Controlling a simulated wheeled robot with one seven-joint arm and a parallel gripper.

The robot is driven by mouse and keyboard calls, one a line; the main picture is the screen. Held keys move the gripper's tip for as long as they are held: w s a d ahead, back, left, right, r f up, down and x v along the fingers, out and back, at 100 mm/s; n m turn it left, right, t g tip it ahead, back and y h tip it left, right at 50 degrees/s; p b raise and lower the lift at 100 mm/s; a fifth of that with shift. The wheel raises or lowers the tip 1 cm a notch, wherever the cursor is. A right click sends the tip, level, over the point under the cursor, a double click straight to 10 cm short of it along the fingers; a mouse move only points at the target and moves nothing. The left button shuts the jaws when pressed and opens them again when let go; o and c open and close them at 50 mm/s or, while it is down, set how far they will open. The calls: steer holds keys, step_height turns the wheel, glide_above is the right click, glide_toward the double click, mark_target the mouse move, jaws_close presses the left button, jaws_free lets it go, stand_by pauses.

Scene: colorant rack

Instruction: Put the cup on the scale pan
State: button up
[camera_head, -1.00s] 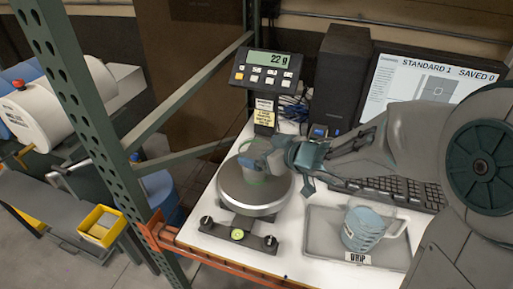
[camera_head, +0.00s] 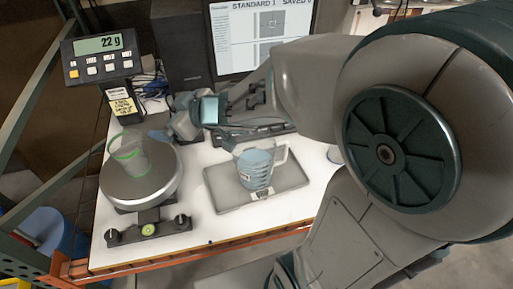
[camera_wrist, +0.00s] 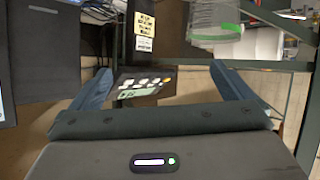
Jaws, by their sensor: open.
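A clear cup (camera_head: 130,155) with a green rim stands on the round grey scale pan (camera_head: 150,192) in the head view. The cup also shows at the top of the wrist view (camera_wrist: 216,22), where its green band is seen. My gripper (camera_head: 185,128) is to the right of the cup, apart from it, near the pan's right edge. In the wrist view my gripper (camera_wrist: 162,78) has its two fingers wide apart, with nothing between them. The scale display (camera_head: 101,46) reads 22 g.
A dark speaker (camera_head: 178,45) and a monitor (camera_head: 262,35) stand behind. A green rack post stands at left. The white tabletop (camera_head: 195,215) is bare between pan and tray.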

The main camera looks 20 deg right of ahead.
steer(key=s+d+r+m+t+h, duration=0.1)
steer(key=s+d+r+m+h, duration=0.15)
steer(key=d+m+h, duration=0.9)
steer(key=s+d+f+n+g+y, duration=0.1)
steer(key=s+d+g, duration=0.1)
steer(key=s, duration=0.5)
steer(key=s+d+f+g+y, duration=0.2)
steer(key=s+g, duration=0.2)
steer(key=s, duration=0.4)
steer(key=shift+d+n, duration=0.25)
steer(key=shift+n, duration=0.1)
steer(key=shift+y, duration=0.25)
steer(key=shift+c, duration=0.3)
